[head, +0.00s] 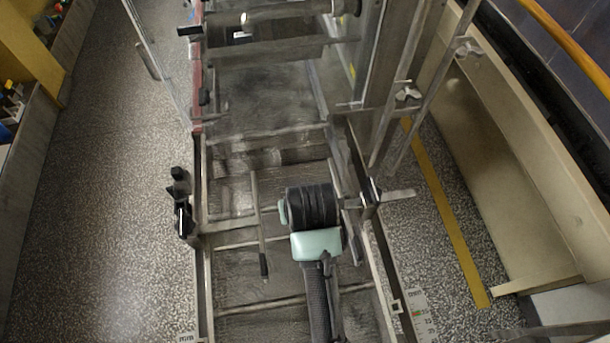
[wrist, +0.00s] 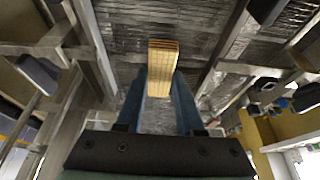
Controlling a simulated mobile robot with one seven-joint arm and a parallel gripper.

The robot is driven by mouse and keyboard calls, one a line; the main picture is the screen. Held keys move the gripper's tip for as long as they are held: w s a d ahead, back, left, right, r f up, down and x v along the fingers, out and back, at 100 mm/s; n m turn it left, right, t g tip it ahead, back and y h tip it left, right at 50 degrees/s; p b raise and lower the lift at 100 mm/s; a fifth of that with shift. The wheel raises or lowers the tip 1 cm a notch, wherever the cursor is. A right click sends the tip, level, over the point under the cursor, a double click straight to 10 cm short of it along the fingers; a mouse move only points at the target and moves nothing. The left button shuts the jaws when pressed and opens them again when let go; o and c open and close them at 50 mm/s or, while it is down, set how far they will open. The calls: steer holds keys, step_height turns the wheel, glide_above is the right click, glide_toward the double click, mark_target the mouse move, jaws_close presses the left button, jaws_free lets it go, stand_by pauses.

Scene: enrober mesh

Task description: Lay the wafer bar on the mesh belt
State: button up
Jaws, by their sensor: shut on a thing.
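The wafer bar (wrist: 161,62) is a tan, ridged block and shows in the wrist view. My gripper (wrist: 159,84) is shut on it, with one blue finger on each side, and the bar sticks out past the fingertips. In the head view my black and pale green arm hangs over the machine and hides the fingers and the bar. The mesh belt (head: 250,301) is a grey metal surface running between the machine's side rails; it also shows behind the bar in the wrist view (wrist: 195,20). I cannot tell the gap between bar and belt.
Metal cross bars span the belt, and a thin rod with a black grip (head: 259,225) lies left of my arm. Side rails and a post (head: 372,95) stand to the right. Speckled floor (head: 110,200) is clear on the left; a beige bench (head: 510,170) is at right.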

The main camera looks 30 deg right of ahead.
steer(key=shift+s+a+f, duration=0.1)
steer(key=shift+a+f, duration=0.1)
steer(key=shift+f, duration=0.7)
steer(key=shift+d+f, duration=0.1)
steer(key=shift+f, duration=1.75)
steer(key=shift+f, duration=0.2)
steer(key=o, duration=1)
steer(key=shift+r, duration=0.2)
